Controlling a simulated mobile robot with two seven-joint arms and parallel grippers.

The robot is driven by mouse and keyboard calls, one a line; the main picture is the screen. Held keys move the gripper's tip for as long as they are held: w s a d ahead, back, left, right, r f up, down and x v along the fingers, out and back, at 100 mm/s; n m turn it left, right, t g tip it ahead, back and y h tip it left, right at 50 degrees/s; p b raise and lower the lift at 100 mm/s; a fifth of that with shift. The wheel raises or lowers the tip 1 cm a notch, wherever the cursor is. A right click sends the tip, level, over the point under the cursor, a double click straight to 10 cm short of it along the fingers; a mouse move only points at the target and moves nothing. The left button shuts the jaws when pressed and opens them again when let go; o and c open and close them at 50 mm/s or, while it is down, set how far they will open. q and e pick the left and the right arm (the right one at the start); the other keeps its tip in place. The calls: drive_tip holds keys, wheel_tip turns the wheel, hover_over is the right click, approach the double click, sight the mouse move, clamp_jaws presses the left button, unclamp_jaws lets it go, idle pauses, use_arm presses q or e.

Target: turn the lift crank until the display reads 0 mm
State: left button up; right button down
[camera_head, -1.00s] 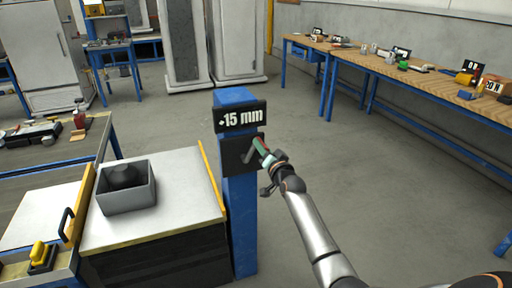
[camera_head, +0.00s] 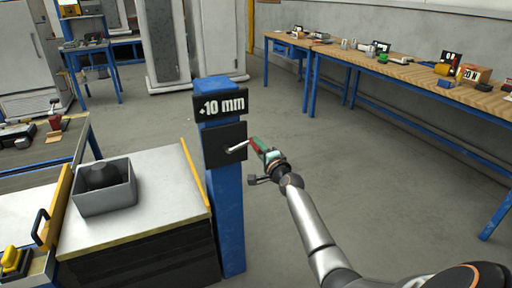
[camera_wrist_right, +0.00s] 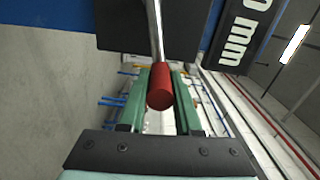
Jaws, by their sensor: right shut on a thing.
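The display (camera_head: 221,105) on top of the blue post (camera_head: 228,215) reads +10 mm. Below it a dark plate (camera_head: 214,150) carries the lift crank (camera_head: 238,148), a thin metal arm that points right and slightly up to its red handle. My right gripper (camera_head: 262,150) is shut on the red handle. In the right wrist view the red handle (camera_wrist_right: 160,88) sits between the two green fingers, with the metal arm (camera_wrist_right: 155,30) running up from it; part of the display (camera_wrist_right: 243,35) shows at the upper right. My left gripper is not in view.
Left of the post is a lift table (camera_head: 160,190) with a yellow edge and a grey open box (camera_head: 104,190) holding a dark object. A long wooden bench (camera_head: 400,70) with several items runs along the back right. The floor right of the post is clear.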

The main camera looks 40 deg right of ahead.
drive_tip(key=shift+d+f+m, duration=0.1)
drive_tip(key=shift+f+m, duration=0.2)
drive_tip(key=shift+f, duration=0.1)
drive_tip(key=c, duration=0.6)
unclamp_jaws()
drive_tip(key=shift+s, duration=0.45)
drive_tip(key=p+v, duration=0.3)
drive_tip(key=v, duration=0.8)
drive_tip(key=shift+s, duration=0.3)
